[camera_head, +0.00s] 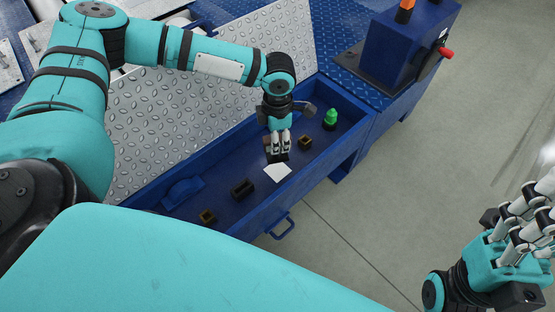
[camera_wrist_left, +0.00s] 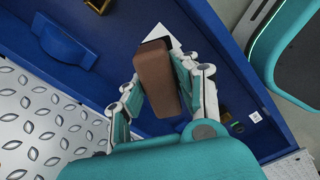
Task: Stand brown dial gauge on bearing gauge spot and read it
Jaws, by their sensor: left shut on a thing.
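The brown dial gauge (camera_wrist_left: 158,77) shows as a brown block between the fingers of my left gripper (camera_wrist_left: 157,92) in the left wrist view. My left gripper is shut on it. In the head view my left gripper (camera_head: 279,150) hangs over the blue trough (camera_head: 324,160), and the gauge is mostly hidden there. A white square patch (camera_head: 277,173) lies just in front of the gripper on the trough floor; it may be the gauge spot. It also shows past the gauge in the left wrist view. My right gripper (camera_head: 525,220) is at the right edge, fingertips cut off.
Small dark brown blocks (camera_head: 242,188) sit along the trough floor, with one (camera_head: 305,141) right of the gripper. A green piece (camera_head: 330,119) stands at the far end. A blue saddle (camera_head: 181,191) is at the left. A tread-plate lid (camera_head: 190,120) rises behind.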

